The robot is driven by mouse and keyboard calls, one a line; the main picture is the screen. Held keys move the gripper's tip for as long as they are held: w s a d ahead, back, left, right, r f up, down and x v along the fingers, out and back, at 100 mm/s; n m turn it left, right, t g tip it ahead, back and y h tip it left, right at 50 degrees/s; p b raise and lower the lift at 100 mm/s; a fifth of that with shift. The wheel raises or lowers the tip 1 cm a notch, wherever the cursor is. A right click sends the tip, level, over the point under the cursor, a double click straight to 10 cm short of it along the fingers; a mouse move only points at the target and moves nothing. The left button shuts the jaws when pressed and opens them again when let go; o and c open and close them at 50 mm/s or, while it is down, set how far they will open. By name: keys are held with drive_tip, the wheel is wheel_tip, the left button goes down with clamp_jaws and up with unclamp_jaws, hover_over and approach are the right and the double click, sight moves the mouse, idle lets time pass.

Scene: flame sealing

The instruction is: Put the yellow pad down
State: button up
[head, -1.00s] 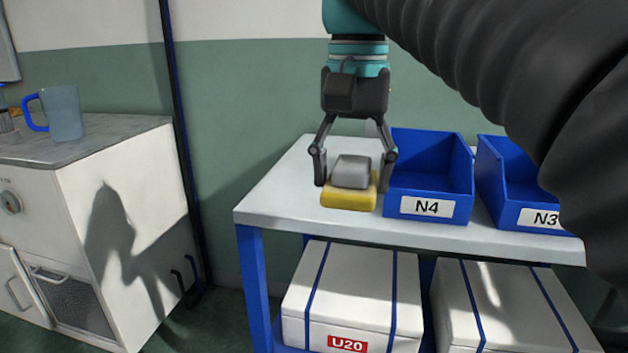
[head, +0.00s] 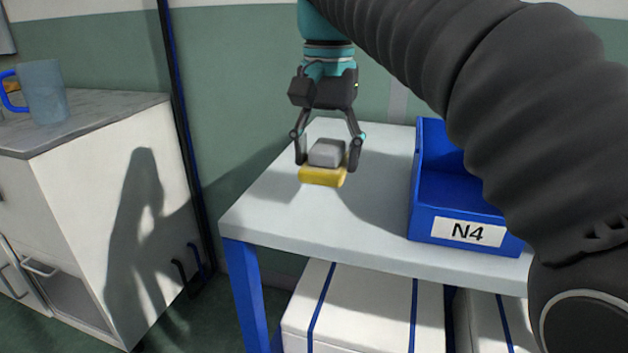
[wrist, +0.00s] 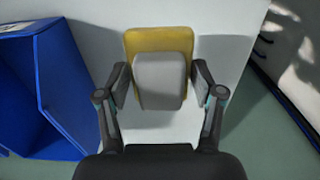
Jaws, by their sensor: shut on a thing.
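The yellow pad (head: 323,176) has a grey block-shaped grip (head: 326,152) on top. My gripper (head: 328,160) is shut on the grey grip, with one finger on each side. The pad is over the left part of the white-topped table (head: 268,218). Whether its underside touches the tabletop or hangs a little above it, I cannot tell. In the wrist view the yellow pad (wrist: 160,42) shows beyond the grey grip (wrist: 160,82), between my two fingers.
A blue bin labelled N4 (head: 468,232) stands on the table to the right; it also shows in the wrist view (wrist: 60,95). White boxes (head: 365,310) sit on the shelf below. A white cabinet (head: 105,220) with a mug (head: 44,92) stands left. Tabletop around the pad is clear.

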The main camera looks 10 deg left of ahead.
sight(313, 200)
drive_tip(key=shift+w+a+f, duration=0.45)
drive_tip(key=shift+a+f, duration=0.05)
drive_tip(key=shift+a, duration=0.15)
drive_tip(key=shift+w+a+f, duration=0.4)
drive_tip(key=shift+a+f, duration=0.05)
drive_tip(key=shift+a, duration=0.15)
drive_tip(key=shift+f+b, duration=0.65)
drive_tip(key=shift+f, duration=1.35)
drive_tip(key=shift+f, duration=0.15)
drive_tip(key=o, duration=1)
wheel_tip(313, 200, up, 12)
drive_tip(key=p, duration=0.4)
drive_tip(key=shift+w+f, duration=0.1)
drive_tip(key=shift+f, duration=0.1)
drive_tip(key=shift+r, duration=0.35)
